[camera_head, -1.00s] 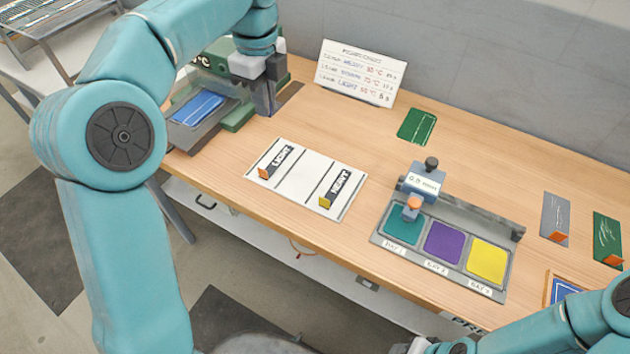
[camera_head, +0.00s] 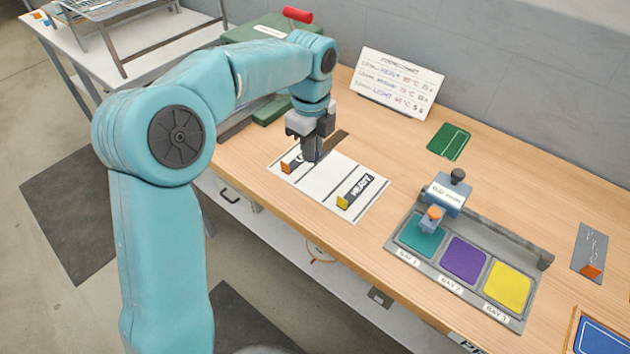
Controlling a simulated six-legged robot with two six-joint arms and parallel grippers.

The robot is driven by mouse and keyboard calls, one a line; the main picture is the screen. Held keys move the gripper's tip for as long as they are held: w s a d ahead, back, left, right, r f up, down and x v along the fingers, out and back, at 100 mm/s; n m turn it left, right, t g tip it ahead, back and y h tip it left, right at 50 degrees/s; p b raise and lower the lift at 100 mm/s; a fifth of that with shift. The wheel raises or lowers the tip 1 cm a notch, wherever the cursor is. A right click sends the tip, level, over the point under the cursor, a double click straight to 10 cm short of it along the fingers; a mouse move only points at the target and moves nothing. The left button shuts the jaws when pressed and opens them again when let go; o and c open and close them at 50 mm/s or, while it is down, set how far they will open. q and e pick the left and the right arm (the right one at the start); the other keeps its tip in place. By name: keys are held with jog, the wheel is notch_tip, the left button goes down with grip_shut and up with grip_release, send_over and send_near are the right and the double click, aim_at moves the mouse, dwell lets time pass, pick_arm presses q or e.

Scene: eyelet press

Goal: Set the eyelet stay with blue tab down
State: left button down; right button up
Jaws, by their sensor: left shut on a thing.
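My left gripper (camera_head: 311,152) is shut, pointing down over the far part of the white board, beside the LIGHT piece. What it holds is mostly hidden by its dark fingers; no blue tab shows, and I take it to be the eyelet stay. I cannot tell whether it touches the board. The white board (camera_head: 318,194) has lined lanes. The LIGHT stay (camera_head: 292,163), with an orange tab, lies in its left lane, partly hidden by the gripper. The HEAVY stay (camera_head: 357,190), with a yellow tab, lies in the right lane. The middle lane's visible part is bare.
A bay fixture (camera_head: 394,247) with teal, purple and yellow pads stands to the right. A written card (camera_head: 397,82) leans at the back, near a green card (camera_head: 449,141). The green press (camera_head: 268,28) is behind my left arm. A grey card (camera_head: 590,250) lies far right.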

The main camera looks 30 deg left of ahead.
aim_at(312, 189)
pick_arm(q)
notch_tip(312, 189, down, 10)
jog(key=shift+r, duration=0.2)
jog(key=shift+s, duration=0.1)
jog(key=c, duration=1.2)
grip_release()
jog(key=shift+f, duration=0.1)
jog(key=shift+c, duration=0.2)
notch_tip(312, 189, up, 12)
jog(key=shift+d+r, duration=0.1)
jog(key=shift+r, duration=0.1)
jog(key=shift+s+f, duration=0.1)
